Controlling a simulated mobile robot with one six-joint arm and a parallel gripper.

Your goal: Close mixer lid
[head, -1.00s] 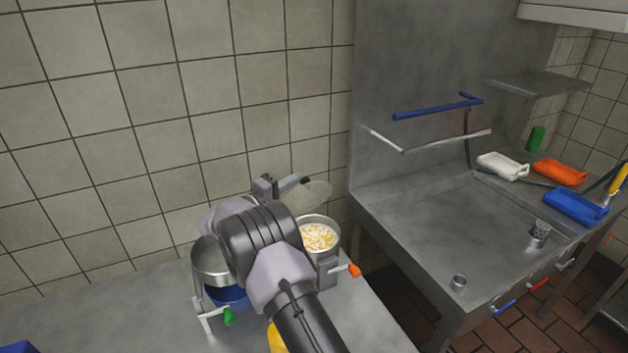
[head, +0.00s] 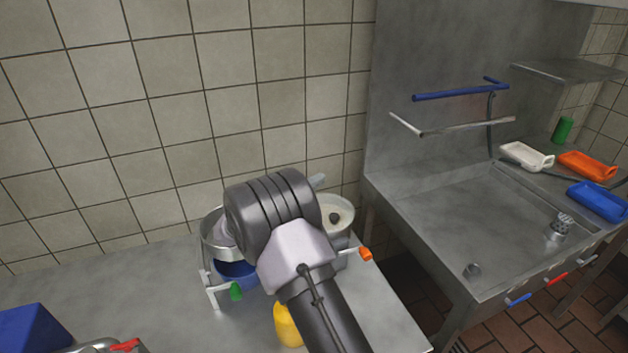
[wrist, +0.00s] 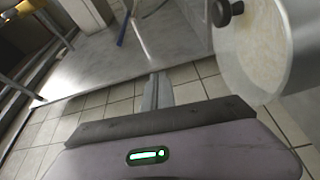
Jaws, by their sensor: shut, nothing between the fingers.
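The mixer (head: 335,258) is a metal pot with an orange handle, partly hidden behind my arm in the head view. In the head view the gripper is mostly hidden behind my wrist.
A metal strainer pot (head: 215,250) on a stand with a green handle is left of the mixer, over a blue bowl (head: 236,273). A yellow object (head: 287,325) is in front. A steel sink counter (head: 465,225) stands to the right.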

